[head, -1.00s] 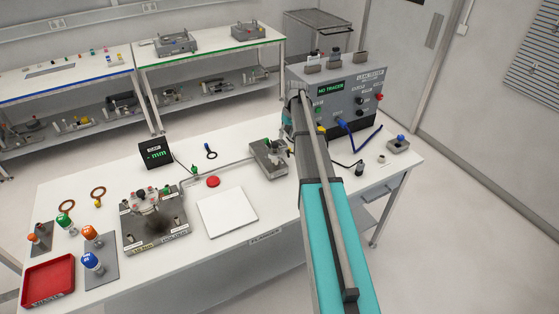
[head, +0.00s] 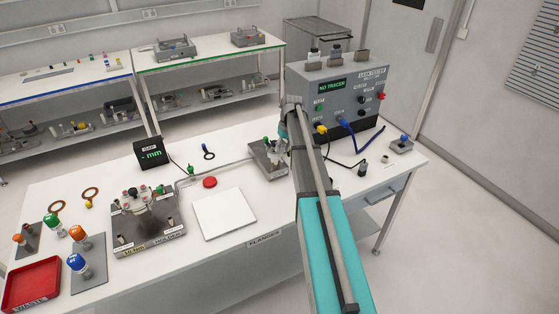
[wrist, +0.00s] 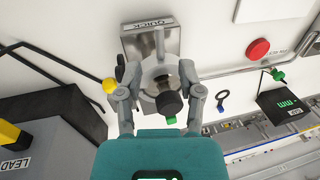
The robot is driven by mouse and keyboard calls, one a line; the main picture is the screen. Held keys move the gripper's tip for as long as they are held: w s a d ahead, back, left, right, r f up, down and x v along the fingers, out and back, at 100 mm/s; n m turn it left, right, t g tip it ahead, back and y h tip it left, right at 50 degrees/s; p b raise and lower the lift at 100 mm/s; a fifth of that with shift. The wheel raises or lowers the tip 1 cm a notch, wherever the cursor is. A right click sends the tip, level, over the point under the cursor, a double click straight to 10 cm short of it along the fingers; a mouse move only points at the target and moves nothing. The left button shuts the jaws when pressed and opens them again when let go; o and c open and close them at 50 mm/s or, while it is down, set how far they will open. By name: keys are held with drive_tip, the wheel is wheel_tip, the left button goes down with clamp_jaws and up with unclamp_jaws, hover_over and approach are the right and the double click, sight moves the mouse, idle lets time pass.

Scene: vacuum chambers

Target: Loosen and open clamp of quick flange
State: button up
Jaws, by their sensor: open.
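The quick flange station is a metal plate (wrist: 150,43) labelled QUICK, and it also shows in the head view (head: 261,172). A pale round clamp and flange (wrist: 152,82) sit on it, with a dark round knob (wrist: 171,104) and a green part (wrist: 171,121) nearer the wrist camera. My gripper (wrist: 163,80) is open, with one finger on each side of the clamp and knob. I cannot tell whether either finger touches the clamp. In the head view my gripper (head: 278,146) is over the station and hides part of it.
The leak tester (head: 340,95) stands close on the right with cables in front. A thin pipe (wrist: 232,72) runs from the station past the red button (wrist: 258,49). A white pad (head: 224,214) lies left of my arm.

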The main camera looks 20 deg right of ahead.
sight(281, 155)
drive_tip(key=shift+a+f+b, duration=0.2)
drive_tip(key=shift+f+b, duration=0.55)
drive_tip(key=shift+f, duration=0.15)
drive_tip(key=shift+a+f+b, duration=0.15)
drive_tip(key=shift+f+b, duration=0.6)
drive_tip(key=shift+f, duration=0.15)
clamp_jaws()
drive_tip(key=shift+a, duration=0.15)
drive_tip(key=shift+d, duration=0.2)
drive_tip(key=shift+s+d, duration=0.1)
drive_tip(key=shift+s, duration=0.05)
